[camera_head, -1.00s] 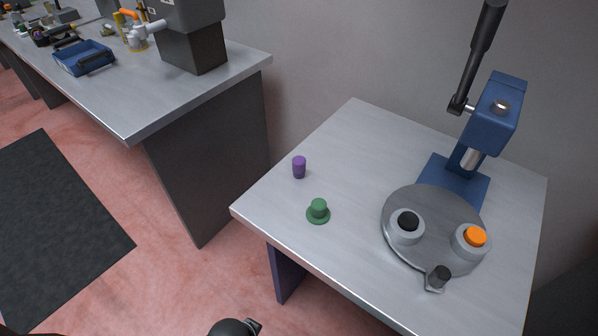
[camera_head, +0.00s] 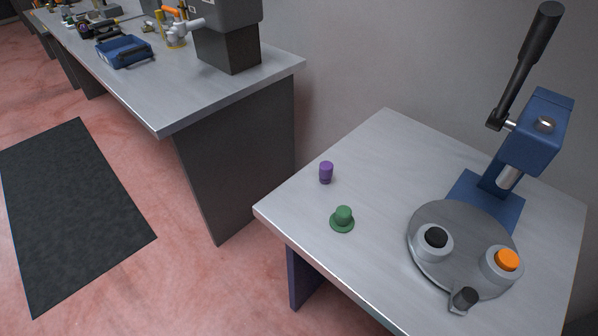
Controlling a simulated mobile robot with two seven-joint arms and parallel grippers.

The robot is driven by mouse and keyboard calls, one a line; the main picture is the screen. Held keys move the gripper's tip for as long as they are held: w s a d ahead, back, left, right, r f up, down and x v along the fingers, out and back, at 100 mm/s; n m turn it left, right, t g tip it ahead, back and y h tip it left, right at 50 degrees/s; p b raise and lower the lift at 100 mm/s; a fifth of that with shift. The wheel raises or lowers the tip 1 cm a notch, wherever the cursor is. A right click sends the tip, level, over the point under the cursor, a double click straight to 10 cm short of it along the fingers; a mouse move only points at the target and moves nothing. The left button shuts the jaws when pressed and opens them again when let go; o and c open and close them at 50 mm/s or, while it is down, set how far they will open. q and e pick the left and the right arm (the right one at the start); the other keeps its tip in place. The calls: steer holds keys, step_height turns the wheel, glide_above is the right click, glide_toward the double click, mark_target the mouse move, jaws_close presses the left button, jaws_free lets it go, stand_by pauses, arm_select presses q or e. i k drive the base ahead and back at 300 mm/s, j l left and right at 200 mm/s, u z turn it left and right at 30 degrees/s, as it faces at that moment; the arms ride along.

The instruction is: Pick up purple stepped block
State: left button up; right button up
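The purple stepped block (camera_head: 326,172) stands upright on the left part of a small grey table (camera_head: 390,148). It is a short cylinder with a slightly narrower lower part. A green flanged block (camera_head: 343,217) sits nearer the table's front edge, apart from the purple one. Neither of my grippers shows in the head view.
A blue arbor press (camera_head: 541,130) with a black lever stands at the table's right, its round plate (camera_head: 454,270) holding black and orange pieces. A longer workbench (camera_head: 165,119) with a blue tray (camera_head: 125,51) is at the left. The floor between has a dark mat (camera_head: 72,215).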

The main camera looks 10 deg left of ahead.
mark_target(326, 167)
steer(key=i+j+u, duration=0.1)
steer(key=j+u, duration=0.3)
steer(key=i+j+u, duration=0.2)
steer(key=j+u, duration=0.2)
steer(key=i+j+u, duration=0.2)
steer(key=u, duration=0.25)
steer(key=i+j+z, duration=0.1)
steer(key=i+z, duration=0.3)
steer(key=i+j+z, duration=0.15)
steer(key=z, duration=0.25)
steer(key=i+j+z, duration=0.4)
steer(key=i+z, duration=0.1)
steer(key=z, duration=0.75)
steer(key=i+z, duration=0.15)
steer(key=z, duration=0.3)
steer(key=j+z, duration=0.1)
steer(key=z, duration=0.3)
steer(key=i+j, duration=0.05)
